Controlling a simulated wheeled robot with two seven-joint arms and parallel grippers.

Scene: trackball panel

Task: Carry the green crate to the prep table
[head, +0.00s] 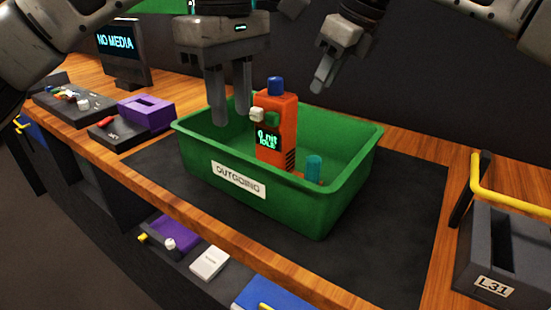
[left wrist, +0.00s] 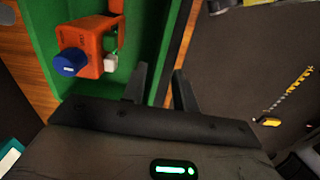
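The green crate (head: 345,205), labelled OUTGOING, stands upright on a dark mat on a wooden counter in the head view. It holds an orange bottle-shaped device (head: 277,130) with a blue cap, and a small teal cylinder (head: 314,168). My left gripper (head: 231,122) is open, pointing down over the crate's left part. In the left wrist view its fingers (left wrist: 158,80) stand apart, with a green crate wall (left wrist: 157,60) showing between them; contact cannot be told. My right gripper (head: 320,88) hangs above the crate's far side, apart from it; its opening is unclear. I cannot identify the prep table.
A purple box (head: 146,113) and a black control panel (head: 70,104) sit left of the crate, with a NO MEDIA screen (head: 116,42) behind. A grey bin (head: 505,245) with a yellow handle, labelled L31, stands at right. A lower shelf holds a white box (head: 210,262).

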